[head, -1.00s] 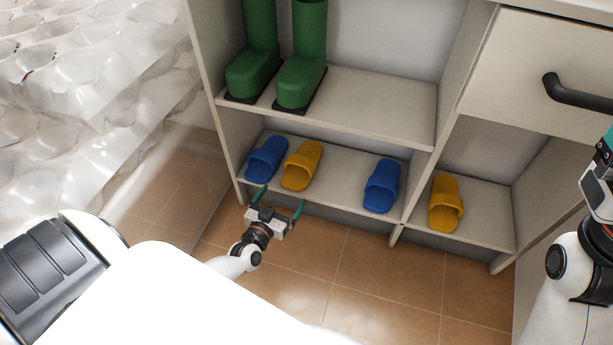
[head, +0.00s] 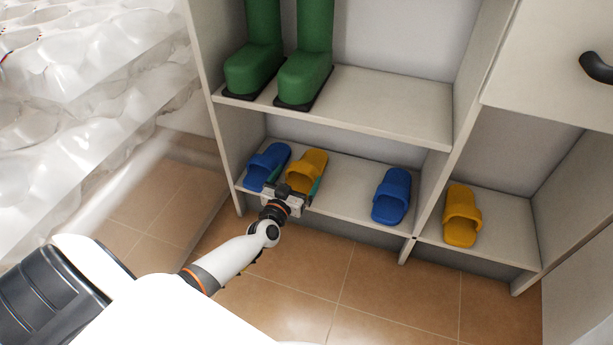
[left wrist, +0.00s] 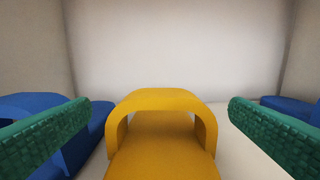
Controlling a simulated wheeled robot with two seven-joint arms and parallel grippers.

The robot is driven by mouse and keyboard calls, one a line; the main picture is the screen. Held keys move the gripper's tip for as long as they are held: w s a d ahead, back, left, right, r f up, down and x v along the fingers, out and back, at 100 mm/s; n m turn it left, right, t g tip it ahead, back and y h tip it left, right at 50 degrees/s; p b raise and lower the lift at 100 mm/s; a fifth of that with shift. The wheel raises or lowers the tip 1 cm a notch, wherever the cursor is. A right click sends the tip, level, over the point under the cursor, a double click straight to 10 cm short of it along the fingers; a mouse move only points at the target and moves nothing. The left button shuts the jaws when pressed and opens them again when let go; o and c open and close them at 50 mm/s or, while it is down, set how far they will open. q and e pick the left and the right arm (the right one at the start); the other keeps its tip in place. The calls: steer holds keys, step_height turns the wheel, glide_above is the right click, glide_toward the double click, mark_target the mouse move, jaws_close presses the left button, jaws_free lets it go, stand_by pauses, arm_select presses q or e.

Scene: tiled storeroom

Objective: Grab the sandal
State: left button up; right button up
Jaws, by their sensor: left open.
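Two blue and two yellow sandals lie on the lower shelf. The left yellow sandal (head: 306,168) has my left gripper (head: 294,184) at its front end. In the left wrist view this yellow sandal (left wrist: 160,135) is centred between the two open green fingers, with a gap on each side. The left blue sandal (head: 267,165) lies beside it and shows behind the left finger in the left wrist view (left wrist: 85,130). The other blue sandal (head: 392,196) lies to the right. The other yellow sandal (head: 461,216) lies in the right compartment. My right gripper is out of view.
Green boots (head: 300,75) stand on the upper shelf (head: 390,105). A vertical divider (head: 432,180) separates the lower compartments. A drawer with a black handle (head: 597,67) is at upper right. Stacked clear trays (head: 90,90) stand at left. The tiled floor (head: 390,290) in front is clear.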

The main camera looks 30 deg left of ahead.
mark_target(301, 170)
arm_select(q)
steer(key=shift+w+a+f+b, duration=0.15)
steer(key=shift+w+b, duration=0.3)
steer(key=shift+w, duration=0.45)
steer(key=shift+w+a+r+b, duration=0.1)
steer(key=shift+w+b, duration=0.35)
steer(key=shift+w, duration=0.45)
steer(key=shift+c, duration=0.6)
steer(key=c, duration=0.8)
steer(key=shift+o, duration=0.2)
